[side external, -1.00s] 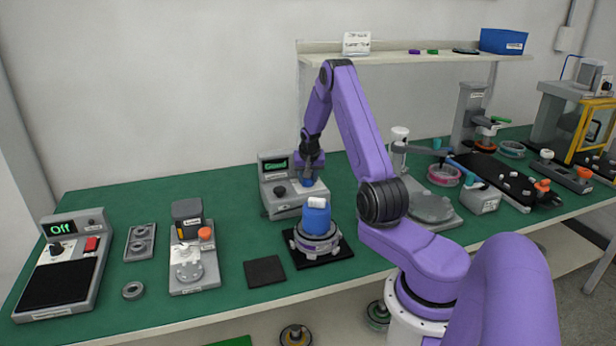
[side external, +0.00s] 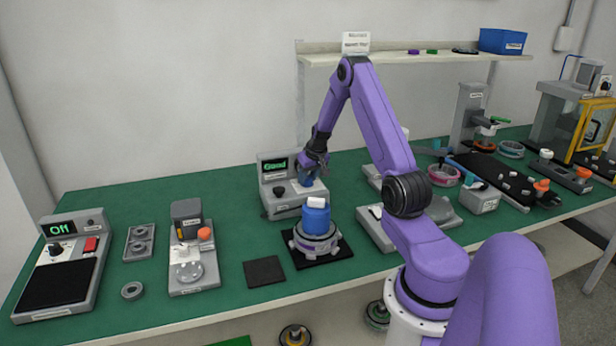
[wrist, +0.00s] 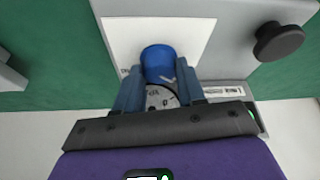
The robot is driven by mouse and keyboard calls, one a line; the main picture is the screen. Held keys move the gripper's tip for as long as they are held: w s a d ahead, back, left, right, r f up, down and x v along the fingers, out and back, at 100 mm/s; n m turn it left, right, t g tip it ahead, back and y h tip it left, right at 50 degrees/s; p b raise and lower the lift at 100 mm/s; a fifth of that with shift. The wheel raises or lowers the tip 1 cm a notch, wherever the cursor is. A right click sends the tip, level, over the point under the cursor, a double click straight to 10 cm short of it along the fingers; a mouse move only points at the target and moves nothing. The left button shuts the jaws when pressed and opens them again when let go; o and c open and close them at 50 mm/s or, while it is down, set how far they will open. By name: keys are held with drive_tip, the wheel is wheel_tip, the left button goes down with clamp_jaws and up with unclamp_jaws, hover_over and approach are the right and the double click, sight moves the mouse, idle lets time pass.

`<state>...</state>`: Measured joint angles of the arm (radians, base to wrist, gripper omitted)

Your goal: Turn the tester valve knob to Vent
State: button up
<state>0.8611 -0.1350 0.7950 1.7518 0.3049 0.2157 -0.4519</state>
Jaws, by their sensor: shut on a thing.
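The tester (side external: 290,203) is a grey box with a lit green "Good" display (side external: 275,165), standing behind the blue-topped motor on the bench. Its blue valve knob (wrist: 158,60) stands on a white panel in the wrist view. My gripper (wrist: 158,84) is shut on the blue knob, with one blue-grey finger on each side. In the side view my gripper (side external: 307,178) reaches down onto the tester's right part and mostly hides the knob. A grey round dial with small marks shows between the fingers; its lettering is too small to read surely.
A black knob (wrist: 278,42) stands on the tester beside my gripper. The hub motor (side external: 315,240) with a blue cap (side external: 316,220) sits on a black pad in front of the tester.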

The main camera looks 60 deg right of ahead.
drive_tip(key=shift+n, duration=0.3)
idle(0.4)
drive_tip(key=o, duration=1.1)
drive_tip(key=shift+c, duration=0.2)
drive_tip(key=v, duration=1.7)
drive_tip(key=shift+s+r, duration=0.2)
drive_tip(key=shift+d, duration=0.1)
